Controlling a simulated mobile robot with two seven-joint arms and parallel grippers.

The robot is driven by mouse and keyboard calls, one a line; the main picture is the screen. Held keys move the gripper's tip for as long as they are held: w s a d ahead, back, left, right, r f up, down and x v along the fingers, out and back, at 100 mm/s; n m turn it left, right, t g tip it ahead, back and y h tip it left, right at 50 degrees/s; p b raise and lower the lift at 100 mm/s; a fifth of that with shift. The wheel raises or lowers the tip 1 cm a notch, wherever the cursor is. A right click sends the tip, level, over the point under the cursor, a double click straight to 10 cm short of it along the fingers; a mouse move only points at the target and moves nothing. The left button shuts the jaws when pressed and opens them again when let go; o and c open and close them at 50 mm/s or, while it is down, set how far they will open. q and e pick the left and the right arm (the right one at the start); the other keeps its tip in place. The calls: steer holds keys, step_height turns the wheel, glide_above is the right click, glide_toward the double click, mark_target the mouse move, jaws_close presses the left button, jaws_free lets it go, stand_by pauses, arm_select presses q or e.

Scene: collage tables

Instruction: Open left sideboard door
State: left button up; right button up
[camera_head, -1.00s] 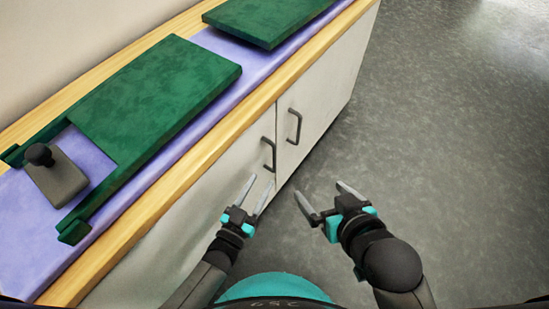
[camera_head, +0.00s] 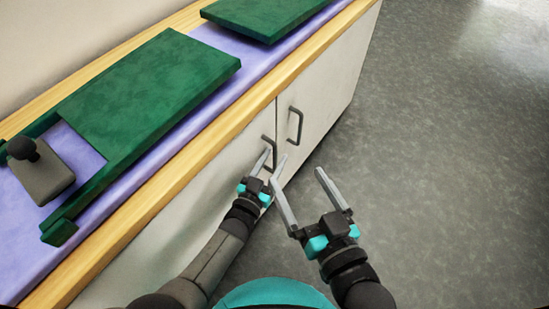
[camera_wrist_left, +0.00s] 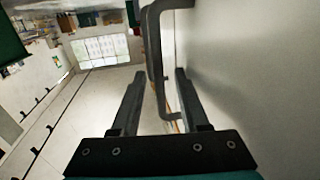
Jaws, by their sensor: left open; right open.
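The left sideboard door (camera_head: 205,185) is shut, with its pale front flush beside the right door (camera_head: 330,95). Its dark bar handle (camera_head: 274,147) stands near the seam between the doors. My left gripper (camera_head: 272,158) is open, with its fingertips at the lower part of this handle. In the left wrist view a grey handle bar (camera_wrist_left: 152,45) shows between the two open fingers (camera_wrist_left: 158,85); I cannot tell whether they touch it. My right gripper (camera_head: 299,177) is open and empty, lower right of the left one, over the floor.
The right door's handle (camera_head: 295,125) is close to the left gripper. On the sideboard top lie green boards (camera_head: 150,85) on a purple surface (camera_head: 85,160), and a grey block with a black knob (camera_head: 42,175). The grey floor (camera_head: 440,170) at right is clear.

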arm_select(q)
steer(key=shift+w+d, duration=0.2)
steer(key=shift+w, duration=0.25)
jaws_close()
stand_by(0.3)
stand_by(1.1)
